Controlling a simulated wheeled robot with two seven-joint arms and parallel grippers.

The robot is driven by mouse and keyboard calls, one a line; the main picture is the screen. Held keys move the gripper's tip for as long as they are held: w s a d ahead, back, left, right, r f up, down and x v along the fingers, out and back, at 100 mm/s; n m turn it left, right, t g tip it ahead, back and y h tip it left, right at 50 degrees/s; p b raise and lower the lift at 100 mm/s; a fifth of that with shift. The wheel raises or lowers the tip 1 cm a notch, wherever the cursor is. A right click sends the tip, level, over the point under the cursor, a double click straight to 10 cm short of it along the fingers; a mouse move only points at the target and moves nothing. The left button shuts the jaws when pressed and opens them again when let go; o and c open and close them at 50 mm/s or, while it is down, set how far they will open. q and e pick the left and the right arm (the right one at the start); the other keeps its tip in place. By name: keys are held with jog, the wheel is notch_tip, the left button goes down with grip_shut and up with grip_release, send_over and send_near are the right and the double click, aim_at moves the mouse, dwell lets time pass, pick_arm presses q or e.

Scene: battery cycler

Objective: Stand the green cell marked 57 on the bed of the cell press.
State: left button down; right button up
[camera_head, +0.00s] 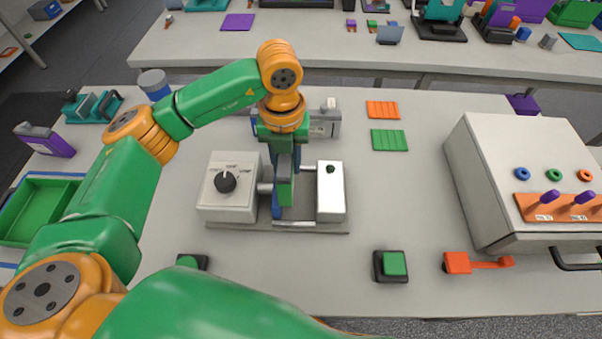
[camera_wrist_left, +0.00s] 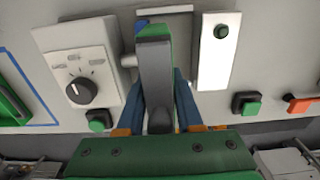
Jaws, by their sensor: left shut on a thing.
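My left gripper (camera_wrist_left: 158,110) is shut on a narrow block with a grey face and green sides, the green cell (camera_wrist_left: 154,70). In the head view the cell (camera_head: 285,192) hangs below my left gripper, between the two sides of the cell press. The press has a white block with a black dial (camera_head: 225,182) on the left and a white plate (camera_head: 331,195) on the right, joined by metal rods. The gripper hides most of the bed, so I cannot tell whether the cell touches it. No number is readable. My right gripper is not in view.
A large white cabinet (camera_head: 510,150) with coloured ports stands at the right. Green buttons (camera_head: 394,264) sit near the front edge. A green tray (camera_head: 42,212) lies at the left.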

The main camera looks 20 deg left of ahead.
pick_arm(q)
jog(key=f+p, duration=0.1)
jog(key=f, duration=0.1)
jog(key=d+f+p, duration=0.1)
jog(key=f, duration=0.1)
jog(key=d+f, duration=0.1)
jog(key=f, duration=0.1)
jog(key=shift+w+d+f+p, duration=0.1)
jog(key=shift+w+d+p, duration=0.15)
jog(key=shift+w+p, duration=0.15)
jog(key=shift+f, duration=0.2)
jog(key=c, duration=0.8)
grip_release()
jog(key=shift+c, duration=0.2)
jog(key=shift+s, duration=0.1)
jog(key=shift+r, duration=0.1)
jog(key=shift+r, duration=0.25)
notch_tip(320, 180, up, 12)
jog(key=b, duration=0.4)
jog(key=shift+f, duration=0.15)
